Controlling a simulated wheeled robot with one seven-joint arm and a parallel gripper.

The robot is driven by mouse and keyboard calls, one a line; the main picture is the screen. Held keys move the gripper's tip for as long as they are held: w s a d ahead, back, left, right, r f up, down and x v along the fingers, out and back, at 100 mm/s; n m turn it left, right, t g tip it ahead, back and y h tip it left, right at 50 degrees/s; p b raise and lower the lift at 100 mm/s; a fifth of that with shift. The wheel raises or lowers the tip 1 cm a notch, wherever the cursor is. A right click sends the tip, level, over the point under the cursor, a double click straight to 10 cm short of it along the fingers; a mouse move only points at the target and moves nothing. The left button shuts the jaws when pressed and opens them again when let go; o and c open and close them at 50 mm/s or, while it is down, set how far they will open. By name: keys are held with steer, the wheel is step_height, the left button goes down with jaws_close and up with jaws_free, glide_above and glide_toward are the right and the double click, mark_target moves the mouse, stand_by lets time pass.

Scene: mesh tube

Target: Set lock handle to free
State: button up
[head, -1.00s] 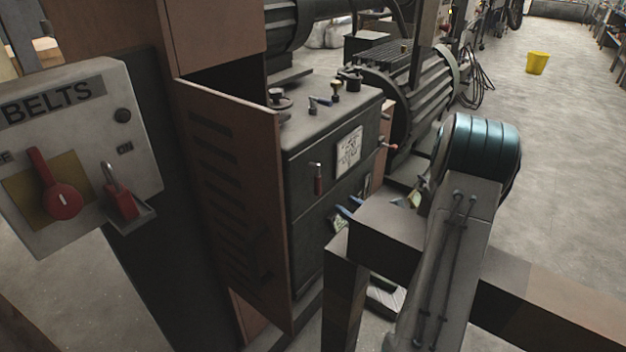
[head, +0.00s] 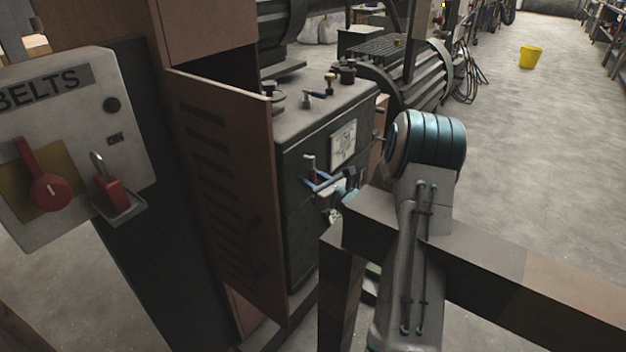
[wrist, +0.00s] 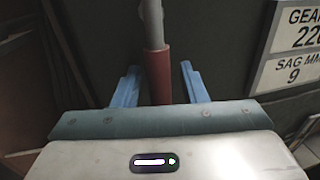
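A handle with a grey shank and a red grip (head: 309,168) is on the front of the dark machine cabinet; I take it as the lock handle. It hangs down, and in the wrist view the red grip (wrist: 158,72) stands upright in the picture. My gripper (head: 318,184) is at the handle, its blue fingers pointing at the cabinet front. In the wrist view my gripper (wrist: 160,78) is open, with the red grip between its fingers and a gap visible on both sides. The lower end of the grip is hidden behind the gripper body.
A brown slatted panel (head: 222,170) stands close left of the cabinet (head: 315,125). A dark beam (head: 480,258) runs below my arm. The BELTS box (head: 75,140) with a red switch and padlock is at left. A yellow bucket (head: 530,57) stands on open floor.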

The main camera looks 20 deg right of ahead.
steer(key=shift+c, duration=0.3)
jaws_close()
